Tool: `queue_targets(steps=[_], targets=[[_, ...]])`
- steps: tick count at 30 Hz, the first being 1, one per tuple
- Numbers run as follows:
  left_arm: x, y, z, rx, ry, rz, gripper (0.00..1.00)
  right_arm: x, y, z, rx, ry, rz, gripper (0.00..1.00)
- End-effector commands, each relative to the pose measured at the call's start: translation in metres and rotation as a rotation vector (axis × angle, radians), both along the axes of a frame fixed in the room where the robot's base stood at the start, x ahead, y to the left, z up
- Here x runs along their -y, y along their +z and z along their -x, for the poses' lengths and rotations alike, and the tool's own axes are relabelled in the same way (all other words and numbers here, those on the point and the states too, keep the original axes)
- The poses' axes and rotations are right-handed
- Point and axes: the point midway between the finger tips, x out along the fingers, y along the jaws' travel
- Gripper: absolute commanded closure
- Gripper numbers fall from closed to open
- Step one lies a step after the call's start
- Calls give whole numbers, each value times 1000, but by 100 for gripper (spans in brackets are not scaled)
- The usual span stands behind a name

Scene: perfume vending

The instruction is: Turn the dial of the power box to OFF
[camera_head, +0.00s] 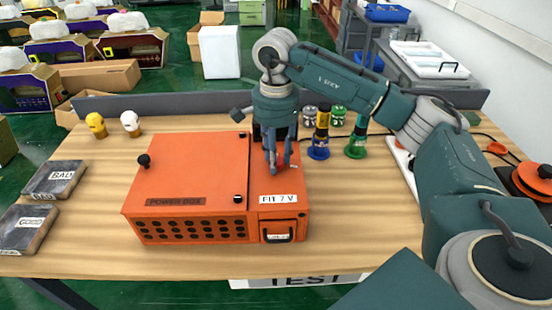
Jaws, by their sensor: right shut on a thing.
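The orange power box (185,170) sits on the wooden table, with its "POWER BOX" label facing me and a dark knob on its lid. My right gripper (278,168) points down onto the right-hand section of the box, just behind a white label. Its fingers are shut on what seems to be the dial. The dial is hidden by the fingers, so I cannot read its position. My left gripper is not in view.
Blue (318,152) and green (356,148) stands holding dark tools are right of the box. An orange reel (535,180) is at far right.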

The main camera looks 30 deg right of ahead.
Motion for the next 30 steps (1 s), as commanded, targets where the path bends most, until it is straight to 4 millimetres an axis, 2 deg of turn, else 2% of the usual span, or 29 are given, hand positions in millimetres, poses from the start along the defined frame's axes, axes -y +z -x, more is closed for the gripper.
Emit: queue_targets(steps=[17,18,20,30], targets=[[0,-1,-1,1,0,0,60,1,3,-2,9,26,0,94],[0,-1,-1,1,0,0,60,1,3,-2,9,26,0,60],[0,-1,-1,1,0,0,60,1,3,-2,8,26,0,49],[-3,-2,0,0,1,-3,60,0,4,-1,4,26,-1,49]])
